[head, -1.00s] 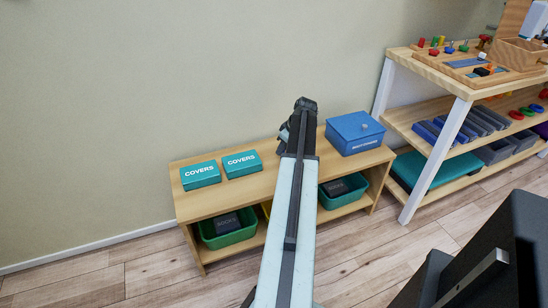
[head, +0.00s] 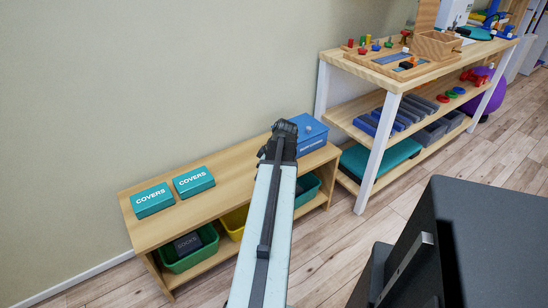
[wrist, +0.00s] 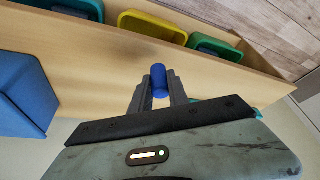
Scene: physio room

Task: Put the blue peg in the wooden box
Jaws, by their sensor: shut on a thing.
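My gripper (wrist: 159,84) is shut on the blue peg (wrist: 159,78), which stands out between the fingertips in the wrist view. In the head view my gripper (head: 284,130) is above the low wooden bench, in front of the blue box, and the peg is hidden there. The wooden box (head: 437,47) stands on the top of the tall shelf unit at upper right, to the right of my gripper and well apart from it. I cannot see into it clearly.
The low bench (head: 225,195) carries two teal COVERS boxes (head: 154,200) and a blue box (head: 311,133), with coloured bins below. The tall unit (head: 352,62) holds a pegboard with small coloured pegs beside the wooden box. A dark object (head: 490,250) fills the lower right. Wooden floor is clear between.

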